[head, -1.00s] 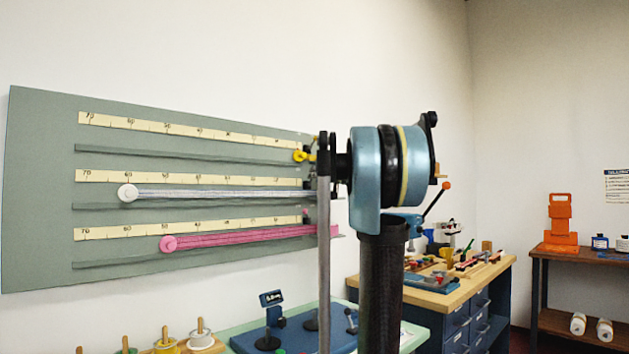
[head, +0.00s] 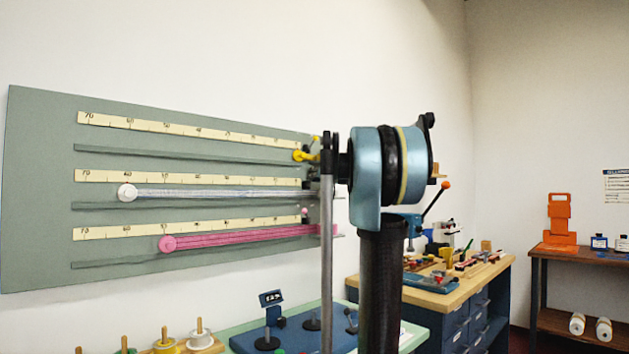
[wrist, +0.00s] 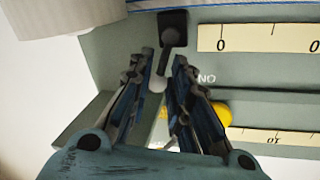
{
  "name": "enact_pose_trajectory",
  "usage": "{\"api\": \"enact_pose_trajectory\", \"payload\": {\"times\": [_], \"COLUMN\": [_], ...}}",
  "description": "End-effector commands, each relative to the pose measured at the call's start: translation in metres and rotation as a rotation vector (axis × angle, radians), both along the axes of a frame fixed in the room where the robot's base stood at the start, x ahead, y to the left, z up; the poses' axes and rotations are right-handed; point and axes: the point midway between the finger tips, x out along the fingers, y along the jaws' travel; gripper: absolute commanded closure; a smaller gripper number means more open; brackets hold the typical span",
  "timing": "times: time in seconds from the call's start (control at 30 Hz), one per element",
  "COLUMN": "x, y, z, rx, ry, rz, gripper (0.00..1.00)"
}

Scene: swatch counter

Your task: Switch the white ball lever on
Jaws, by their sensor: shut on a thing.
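The white ball lever shows in the wrist view as a dark stem with a pale ball (wrist: 158,84) at its end, rising from a black plate (wrist: 174,18). My gripper (wrist: 165,62) has its two fingers closed on either side of the lever, with the ball between them. An upside-down "ON" label (wrist: 207,78) is printed on the grey-green board (wrist: 108,42), beside the right finger. In the head view my arm hides the lever and most of my gripper.
The wall board (head: 40,190) carries several rulers and rails. A white disc (head: 127,193) and a pink disc (head: 168,244) sit on the rails, and a yellow knob (head: 300,156) is near the right end. A wooden-topped bench (head: 450,295) stands behind my arm.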

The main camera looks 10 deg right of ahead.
Motion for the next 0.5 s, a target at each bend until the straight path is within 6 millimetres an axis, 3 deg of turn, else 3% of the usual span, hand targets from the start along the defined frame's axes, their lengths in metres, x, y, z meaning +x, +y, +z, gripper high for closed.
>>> {"api": "enact_pose_trajectory", "payload": {"times": [0.5], "x": [-0.0012], "y": [0.0018], "z": [0.0000], "rx": [-0.032], "ry": [-0.021], "rz": [0.002], "gripper": [1.00]}}
